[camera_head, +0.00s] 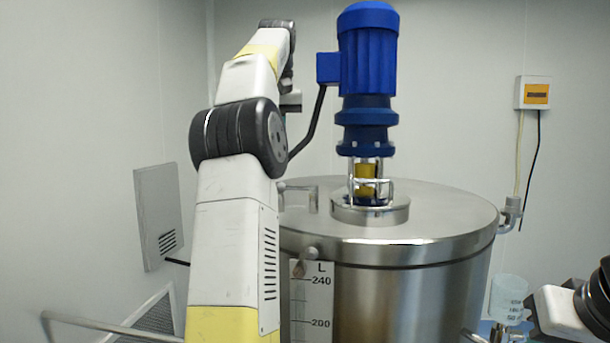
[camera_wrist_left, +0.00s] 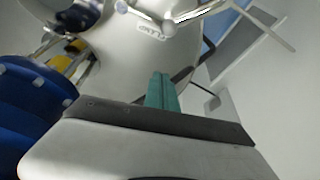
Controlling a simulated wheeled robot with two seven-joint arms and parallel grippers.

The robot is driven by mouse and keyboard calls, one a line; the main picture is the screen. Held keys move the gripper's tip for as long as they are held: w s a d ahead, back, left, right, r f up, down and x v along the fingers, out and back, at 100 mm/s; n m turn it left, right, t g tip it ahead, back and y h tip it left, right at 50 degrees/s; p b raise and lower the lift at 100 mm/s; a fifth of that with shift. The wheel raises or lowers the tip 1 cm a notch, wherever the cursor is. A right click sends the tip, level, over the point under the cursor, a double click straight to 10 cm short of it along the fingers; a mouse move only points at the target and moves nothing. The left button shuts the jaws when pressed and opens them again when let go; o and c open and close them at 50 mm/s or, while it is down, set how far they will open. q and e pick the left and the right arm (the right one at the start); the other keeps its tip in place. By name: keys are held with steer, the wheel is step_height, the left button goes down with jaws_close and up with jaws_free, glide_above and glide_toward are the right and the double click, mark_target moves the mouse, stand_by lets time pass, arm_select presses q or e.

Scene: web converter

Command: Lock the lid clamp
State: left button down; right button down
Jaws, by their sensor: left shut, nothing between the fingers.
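The steel lid (camera_head: 440,215) sits closed on the round tank (camera_head: 400,300). Clamp-like metal fittings show at its right edge (camera_head: 508,213) and front edge (camera_head: 309,254); I cannot tell whether either is locked. In the left wrist view, a metal rod fitting with a round joint (camera_wrist_left: 170,24) crosses the top, apart from the fingers. My left gripper (camera_wrist_left: 161,90) is shut and empty, its teal fingers above the lid area beside the blue motor. In the head view it is mostly hidden behind my arm. The white end of my right arm shows at lower right; its fingers are not clear.
The blue motor (camera_head: 368,60) stands upright on the lid's middle, close to my left arm. A bent metal handle (camera_head: 300,190) rises from the lid's left side. A wall box (camera_head: 533,92) hangs at right.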

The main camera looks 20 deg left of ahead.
mark_target(295, 188)
arm_select(q)
step_height(295, 188, down, 8)
steer(key=shift+f, duration=0.15)
steer(key=shift+s+d+f, duration=0.15)
steer(key=shift+s+d, duration=0.1)
steer(key=shift+s, duration=0.25)
steer(key=shift+s, duration=0.1)
steer(key=shift+s, duration=0.5)
